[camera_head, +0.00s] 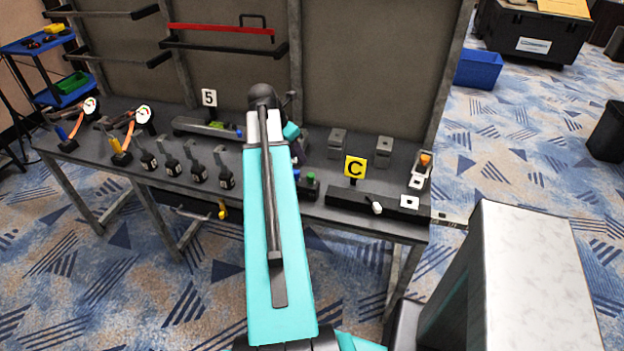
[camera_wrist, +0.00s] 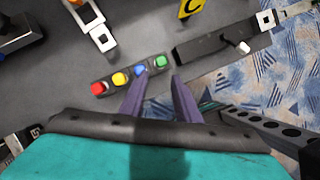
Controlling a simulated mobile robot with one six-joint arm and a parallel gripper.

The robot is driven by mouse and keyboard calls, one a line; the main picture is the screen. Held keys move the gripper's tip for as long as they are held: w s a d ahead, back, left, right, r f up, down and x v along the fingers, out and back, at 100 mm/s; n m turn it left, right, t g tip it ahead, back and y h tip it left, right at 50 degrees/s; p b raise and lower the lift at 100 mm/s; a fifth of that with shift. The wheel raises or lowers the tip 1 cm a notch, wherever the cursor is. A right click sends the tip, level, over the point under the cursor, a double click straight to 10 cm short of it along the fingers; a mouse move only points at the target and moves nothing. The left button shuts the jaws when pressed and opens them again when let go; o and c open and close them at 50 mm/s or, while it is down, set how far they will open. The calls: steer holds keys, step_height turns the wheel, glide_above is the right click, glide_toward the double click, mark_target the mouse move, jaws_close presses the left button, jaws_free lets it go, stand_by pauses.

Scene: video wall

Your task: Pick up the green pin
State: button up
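The green pin (camera_wrist: 160,61) stands at the right end of a dark block (camera_wrist: 128,77) in the wrist view, beside the blue pin (camera_wrist: 140,70). In the head view the green pin (camera_head: 311,175) shows just right of my arm. My gripper (camera_wrist: 160,78) is open and empty. Its two purple fingers point toward the block, with the green pin lying between their tip directions and a little beyond. I cannot tell the height gap. In the head view my arm hides most of the gripper.
Yellow (camera_wrist: 119,79) and red (camera_wrist: 99,88) pins fill the block's other end. A dark bar with a white knob (camera_wrist: 244,47) lies close to the right. A yellow C sign (camera_head: 355,167) stands behind it. The bench's front edge is near.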

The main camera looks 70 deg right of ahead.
mark_target(310, 175)
steer(key=shift+f, duration=0.15)
steer(key=shift+p+x, duration=0.95)
steer(key=shift+x, duration=3.25)
steer(key=shift+d+f, duration=0.1)
steer(key=shift+f, duration=0.05)
steer(key=shift+p+x, duration=0.9)
steer(key=shift+x, duration=1.5)
steer(key=shift+s, duration=0.15)
steer(key=c, duration=0.7)
